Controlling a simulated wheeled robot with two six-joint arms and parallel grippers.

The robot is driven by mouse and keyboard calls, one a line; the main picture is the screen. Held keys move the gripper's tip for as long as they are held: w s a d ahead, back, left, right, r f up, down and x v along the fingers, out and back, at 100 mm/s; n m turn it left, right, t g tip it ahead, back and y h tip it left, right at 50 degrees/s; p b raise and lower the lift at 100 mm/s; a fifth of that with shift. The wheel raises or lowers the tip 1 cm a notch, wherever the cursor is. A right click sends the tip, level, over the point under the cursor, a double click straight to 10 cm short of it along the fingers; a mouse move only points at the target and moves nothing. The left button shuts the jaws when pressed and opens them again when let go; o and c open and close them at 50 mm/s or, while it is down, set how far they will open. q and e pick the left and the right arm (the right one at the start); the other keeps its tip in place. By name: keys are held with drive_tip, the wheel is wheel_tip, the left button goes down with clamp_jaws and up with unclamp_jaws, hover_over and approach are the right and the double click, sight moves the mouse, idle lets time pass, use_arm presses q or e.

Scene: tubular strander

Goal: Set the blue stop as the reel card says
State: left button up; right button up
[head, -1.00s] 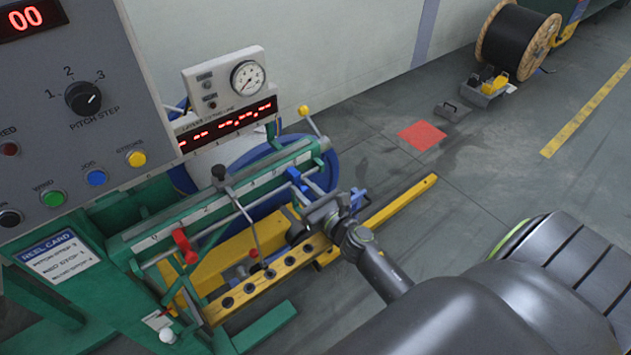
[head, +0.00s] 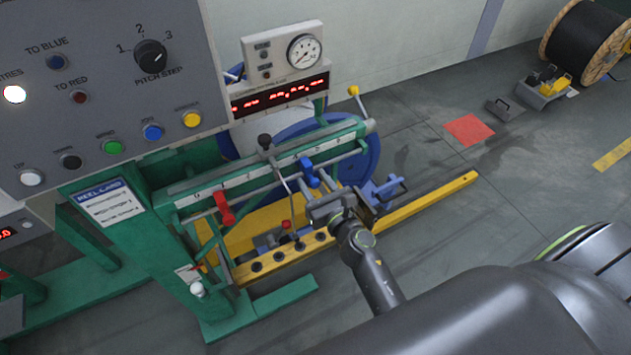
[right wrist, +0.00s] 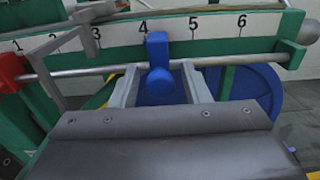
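The blue stop (head: 308,172) sits on the rod in front of the green scale bar (head: 268,172). In the right wrist view the blue stop (right wrist: 158,68) shows between the marks 4 and 5, nearer 4. My right gripper (head: 322,202) is at the stop, with one finger on each side of it and gaps between, so it looks open (right wrist: 160,92). The red stop (head: 224,208) is left of it, and also shows in the right wrist view (right wrist: 12,72) near mark 1. The reel card (head: 111,203) is on the green post; its small lines are unreadable. My left gripper is out of view.
A grey panel (head: 100,90) with coloured buttons and a pitch step knob (head: 150,56) stands at the left. A gauge (head: 304,51) and red-lit display (head: 280,95) are behind the rail. A yellow beam (head: 430,200) runs right.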

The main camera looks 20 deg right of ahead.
drive_tip(key=shift+s, duration=0.1)
drive_tip(key=s+d+b, duration=0.1)
drive_tip(key=s+b, duration=0.3)
drive_tip(key=s, duration=1.3)
drive_tip(key=shift+d, duration=0.2)
drive_tip(key=s+d+f+m+g+h, duration=0.1)
drive_tip(key=s+f+m+g, duration=0.1)
drive_tip(key=f+m, duration=0.65)
drive_tip(key=s+d+f+m+g, duration=0.25)
drive_tip(key=f+m, duration=0.25)
drive_tip(key=f, duration=0.6)
drive_tip(key=s+f+m+g+h, duration=0.1)
drive_tip(key=f+m+g, duration=0.2)
drive_tip(key=f+m, duration=0.5)
drive_tip(key=s+d+f+m+g, duration=0.2)
drive_tip(key=s+f+m+g, duration=0.2)
drive_tip(key=s+f+m, duration=0.4)
drive_tip(key=s+d+f+m+g, duration=0.3)
drive_tip(key=s+f+m+g, duration=0.2)
drive_tip(key=s+f+m, duration=0.3)
drive_tip(key=s+f, duration=0.3)
drive_tip(key=s, duration=0.2)
drive_tip(key=shift+s, duration=0.3)
